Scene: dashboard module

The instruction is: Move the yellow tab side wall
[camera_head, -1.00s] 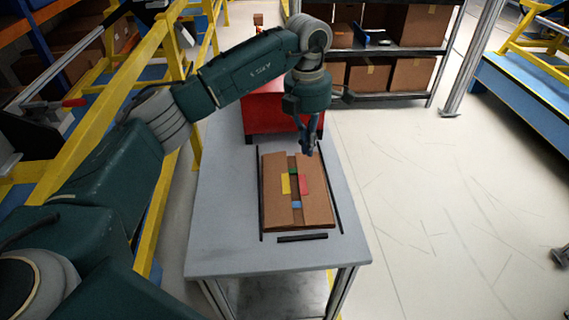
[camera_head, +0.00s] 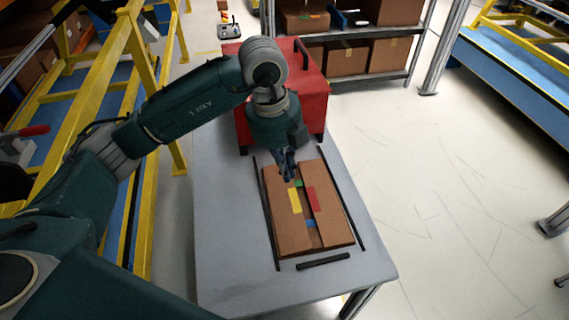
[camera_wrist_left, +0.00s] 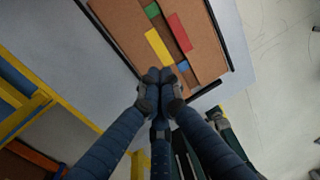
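A brown cardboard box (camera_head: 336,222) lies on the grey table. A yellow tab (camera_head: 296,200) sits on its left top flap; it also shows in the left wrist view (camera_wrist_left: 158,46). A red tab (camera_head: 313,200) lies on the opposite flap, a green tab (camera_head: 298,183) and a blue tab (camera_head: 310,223) along the middle gap. My left gripper (camera_head: 287,172) is over the box's far end, pointing down near the green tab. In the wrist view its fingertips (camera_wrist_left: 167,75) are close together and look empty, beside the yellow tab's end. Contact with the box cannot be told. My right gripper is out of view.
Dark strips (camera_head: 323,262) frame the box on the grey table (camera_head: 225,240). A red case (camera_head: 308,95) stands behind the box, close to my left arm. Yellow racking (camera_head: 130,90) is on the left. Open floor (camera_head: 440,180) is on the right.

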